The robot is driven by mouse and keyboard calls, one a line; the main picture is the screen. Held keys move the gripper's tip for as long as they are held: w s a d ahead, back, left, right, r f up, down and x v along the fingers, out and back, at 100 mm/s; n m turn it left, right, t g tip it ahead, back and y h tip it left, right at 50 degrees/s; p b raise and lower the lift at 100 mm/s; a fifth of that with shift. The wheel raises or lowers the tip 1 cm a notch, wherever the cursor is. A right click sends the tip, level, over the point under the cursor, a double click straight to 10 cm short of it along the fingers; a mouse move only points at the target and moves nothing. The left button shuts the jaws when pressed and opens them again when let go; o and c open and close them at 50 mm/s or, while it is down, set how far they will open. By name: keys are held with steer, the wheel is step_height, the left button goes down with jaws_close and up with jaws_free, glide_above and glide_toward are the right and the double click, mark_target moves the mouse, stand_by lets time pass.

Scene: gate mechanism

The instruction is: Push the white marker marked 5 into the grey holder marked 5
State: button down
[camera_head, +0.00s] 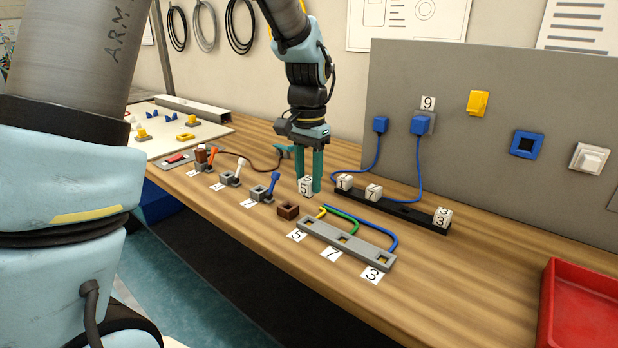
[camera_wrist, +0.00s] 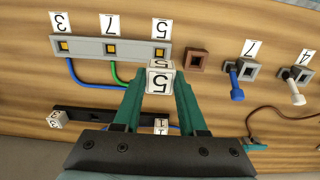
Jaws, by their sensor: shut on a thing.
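The white marker marked 5 (camera_head: 305,187) is a small cube between the fingertips of my gripper (camera_head: 312,184). In the wrist view the marker (camera_wrist: 160,78) shows its 5 on two faces, with the teal fingers of my gripper (camera_wrist: 160,88) shut on its sides. The grey holder (camera_head: 345,244) is a long bar with several square openings, lying on the table. Its opening beside the 5 label (camera_head: 297,235) is at the left end in the head view and the right end in the wrist view (camera_wrist: 160,27). The marker is apart from this opening, behind it in the head view.
A black rack (camera_head: 405,210) behind the holder carries white cubes marked 1, 7 and 3. Coloured cables run from the grey holder. A brown block (camera_head: 288,211) stands beside its 5 end. A grey panel (camera_head: 480,160) stands behind. A red tray (camera_head: 580,310) is at the right.

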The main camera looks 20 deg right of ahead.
steer(key=shift+f+b, duration=2.25)
steer(key=shift+f, duration=0.65)
steer(key=shift+f, duration=0.1)
steer(key=shift+f, duration=0.35)
steer(key=shift+f, duration=0.7)
steer(key=shift+c, duration=1.8)
jaws_free()
